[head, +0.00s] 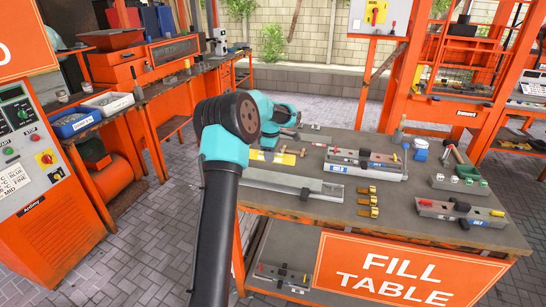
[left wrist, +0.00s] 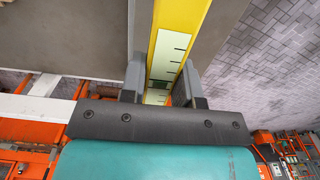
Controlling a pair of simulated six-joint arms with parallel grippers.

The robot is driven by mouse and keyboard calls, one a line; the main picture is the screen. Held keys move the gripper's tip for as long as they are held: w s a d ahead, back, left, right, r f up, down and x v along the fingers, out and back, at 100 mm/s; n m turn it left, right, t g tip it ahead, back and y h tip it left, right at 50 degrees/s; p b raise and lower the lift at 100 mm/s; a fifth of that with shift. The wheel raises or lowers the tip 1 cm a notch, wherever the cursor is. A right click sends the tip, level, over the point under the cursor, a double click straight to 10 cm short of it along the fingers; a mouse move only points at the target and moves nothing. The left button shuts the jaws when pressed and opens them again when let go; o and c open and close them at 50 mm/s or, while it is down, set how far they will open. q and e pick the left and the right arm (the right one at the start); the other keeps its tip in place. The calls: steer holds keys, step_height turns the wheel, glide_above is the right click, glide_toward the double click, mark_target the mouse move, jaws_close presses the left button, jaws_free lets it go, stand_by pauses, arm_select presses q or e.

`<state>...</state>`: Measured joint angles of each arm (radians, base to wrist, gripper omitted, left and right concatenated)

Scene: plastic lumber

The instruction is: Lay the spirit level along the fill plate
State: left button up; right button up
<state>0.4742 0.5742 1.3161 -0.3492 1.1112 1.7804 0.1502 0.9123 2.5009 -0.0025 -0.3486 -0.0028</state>
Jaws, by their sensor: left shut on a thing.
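The spirit level, a yellow bar (left wrist: 185,22) with a pale marked strip, shows in the left wrist view. My left gripper (left wrist: 163,75) is shut on it, with one dark finger on each side, and the bar runs up out of the picture. In the head view, my left arm reaches over the far left part of the table; its gripper is mostly hidden behind the teal links, and I cannot clearly make out the held level. A long grey flat plate (head: 292,185) lies near the table's front left edge; I cannot tell if it is the fill plate. My right gripper is not in view.
The fill table (head: 400,220) holds a grey mould (head: 365,163), several brass clamps (head: 367,202), a blue-lidded jar (head: 420,148) and another tool block (head: 460,212). A yellow item (head: 284,158) lies behind the long plate. Bare tabletop shows around the brass clamps.

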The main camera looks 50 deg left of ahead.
mark_target(271, 176)
arm_select(q)
steer(key=shift+f, duration=0.1)
steer(key=shift+f, duration=3.3)
steer(key=shift+f, duration=0.6)
steer(key=o, duration=1.5)
steer(key=shift+r, duration=3.55)
